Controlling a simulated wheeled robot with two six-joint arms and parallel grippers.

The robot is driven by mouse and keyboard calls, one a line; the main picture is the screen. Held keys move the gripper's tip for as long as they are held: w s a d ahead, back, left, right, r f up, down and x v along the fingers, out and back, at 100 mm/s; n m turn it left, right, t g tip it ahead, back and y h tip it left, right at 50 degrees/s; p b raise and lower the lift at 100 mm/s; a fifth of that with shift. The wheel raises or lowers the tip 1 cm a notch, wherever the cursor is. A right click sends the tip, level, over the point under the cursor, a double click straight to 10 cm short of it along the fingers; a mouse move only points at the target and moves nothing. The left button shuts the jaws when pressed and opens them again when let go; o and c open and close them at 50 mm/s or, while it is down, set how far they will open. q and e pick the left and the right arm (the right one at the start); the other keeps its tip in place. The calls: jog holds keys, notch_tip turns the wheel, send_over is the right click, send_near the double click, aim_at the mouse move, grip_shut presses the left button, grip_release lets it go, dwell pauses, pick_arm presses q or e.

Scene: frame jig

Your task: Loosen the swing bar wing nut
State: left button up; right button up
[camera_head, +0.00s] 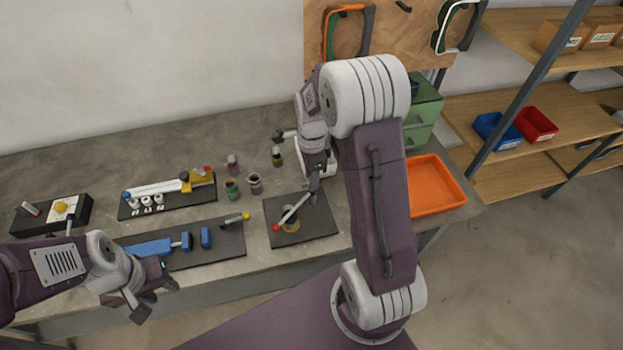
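A dark jig plate (195,198) lies on the bench at the left. A white bar (155,188) with a blue end lies across it, over several small white parts. A yellow piece (186,182) sits at the bar's right end, beside a red knob; I cannot make out wing shapes on it. My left gripper (143,301) is open and empty, in front of the bench edge. My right gripper (313,186) points down over another dark plate (322,224) with a red-tipped lever (290,213) and yellow round base. Its fingers are small and overlap the lever's upper end; whether they hold it is unclear.
Several small pots (232,187) stand mid-bench. A black button box (52,215) is far left, an orange tray (432,186) right. My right arm hides part of the bench.

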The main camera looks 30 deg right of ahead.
jog(key=shift+s+f, duration=0.15)
jog(key=shift+f, duration=0.55)
grip_shut()
